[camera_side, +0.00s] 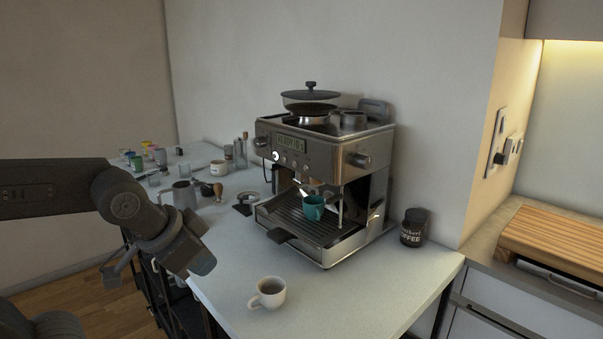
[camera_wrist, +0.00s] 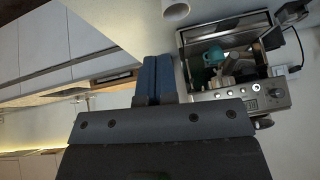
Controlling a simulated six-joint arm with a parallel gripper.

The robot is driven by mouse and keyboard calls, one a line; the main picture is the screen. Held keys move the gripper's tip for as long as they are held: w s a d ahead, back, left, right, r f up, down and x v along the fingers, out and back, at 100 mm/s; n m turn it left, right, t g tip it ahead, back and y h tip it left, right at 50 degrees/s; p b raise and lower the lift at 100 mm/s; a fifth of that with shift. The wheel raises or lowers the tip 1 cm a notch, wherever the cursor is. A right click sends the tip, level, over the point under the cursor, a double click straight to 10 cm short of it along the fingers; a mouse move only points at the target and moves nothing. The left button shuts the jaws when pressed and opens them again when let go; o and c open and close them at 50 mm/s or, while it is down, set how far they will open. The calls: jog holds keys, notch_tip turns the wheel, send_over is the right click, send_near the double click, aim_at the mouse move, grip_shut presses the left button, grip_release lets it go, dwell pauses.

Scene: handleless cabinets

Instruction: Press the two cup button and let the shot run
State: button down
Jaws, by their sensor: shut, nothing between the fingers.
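The steel espresso machine (camera_side: 325,180) stands on the white counter; its lit display (camera_side: 291,143) appears to read READY. Below the display is a row of small round buttons (camera_side: 290,161), also seen in the wrist view (camera_wrist: 237,92). The symbols are too small to tell which one is two cup. A teal cup (camera_side: 313,208) stands on the drip tray (camera_side: 330,238) under the spout area; it also shows in the wrist view (camera_wrist: 213,57). My gripper (camera_wrist: 157,62) is shut and empty, left of the machine and apart from the buttons.
A white cup (camera_side: 268,293) stands near the counter's front edge. A steel pitcher (camera_side: 180,194), a tamper (camera_side: 211,190) and small jars are left of the machine. A dark coffee jar (camera_side: 413,227) is at its right. The front counter is mostly clear.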

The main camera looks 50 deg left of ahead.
aim_at(306, 172)
jog(key=w+a+r+m+t, duration=0.2)
jog(key=w+a+m+t, duration=0.9)
jog(key=w+m, duration=0.6)
jog(key=shift+a+r+h, duration=0.3)
jog(key=shift+a, duration=0.35)
jog(key=shift+w, duration=0.1)
jog(key=w, duration=1.3)
jog(key=shift+w, duration=0.5)
jog(key=shift+w, duration=0.1)
